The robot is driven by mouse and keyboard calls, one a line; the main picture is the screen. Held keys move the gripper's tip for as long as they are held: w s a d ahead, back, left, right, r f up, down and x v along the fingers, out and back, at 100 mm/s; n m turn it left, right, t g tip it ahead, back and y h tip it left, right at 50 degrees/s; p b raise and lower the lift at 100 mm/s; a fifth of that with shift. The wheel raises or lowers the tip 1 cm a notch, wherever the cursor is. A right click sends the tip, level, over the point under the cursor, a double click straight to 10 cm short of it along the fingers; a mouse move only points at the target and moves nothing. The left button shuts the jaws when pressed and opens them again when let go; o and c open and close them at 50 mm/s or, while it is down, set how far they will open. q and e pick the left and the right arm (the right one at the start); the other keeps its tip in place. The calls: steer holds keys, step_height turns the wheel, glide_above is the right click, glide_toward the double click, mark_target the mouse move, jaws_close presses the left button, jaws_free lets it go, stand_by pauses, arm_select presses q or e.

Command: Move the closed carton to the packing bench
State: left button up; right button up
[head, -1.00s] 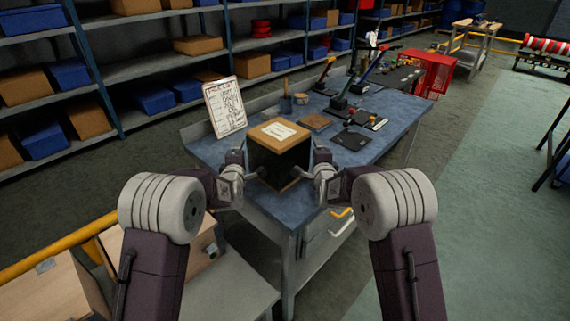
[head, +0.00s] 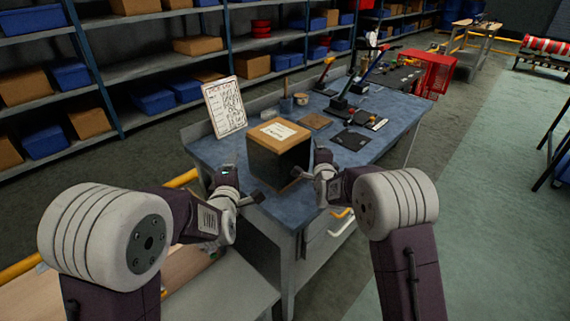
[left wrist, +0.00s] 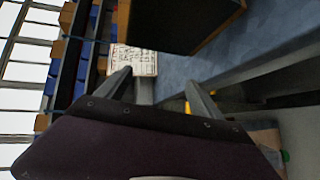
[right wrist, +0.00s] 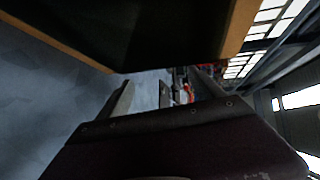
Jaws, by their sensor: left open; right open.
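The closed carton (head: 279,148), brown-topped with a white label and dark sides, stands upright on the blue top of the bench (head: 362,162), near its front corner. My left gripper (head: 244,184) is open and empty, apart from the carton at its left front. My right gripper (head: 311,165) is open at the carton's right side, with nothing between its fingers; whether it touches the carton is unclear. The carton's dark side also fills the top of the left wrist view (left wrist: 180,18) and of the right wrist view (right wrist: 150,30).
A list board (head: 225,107) stands at the bench's left back edge. Dark mats, a tape roll and hand tools lie behind the carton. A yellow rail (head: 180,180) and a lower grey surface (head: 235,285) with a carton are at front left. Shelves line the back.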

steer(key=v, duration=1.1)
steer(key=shift+s, duration=0.35)
steer(key=shift+r, duration=0.1)
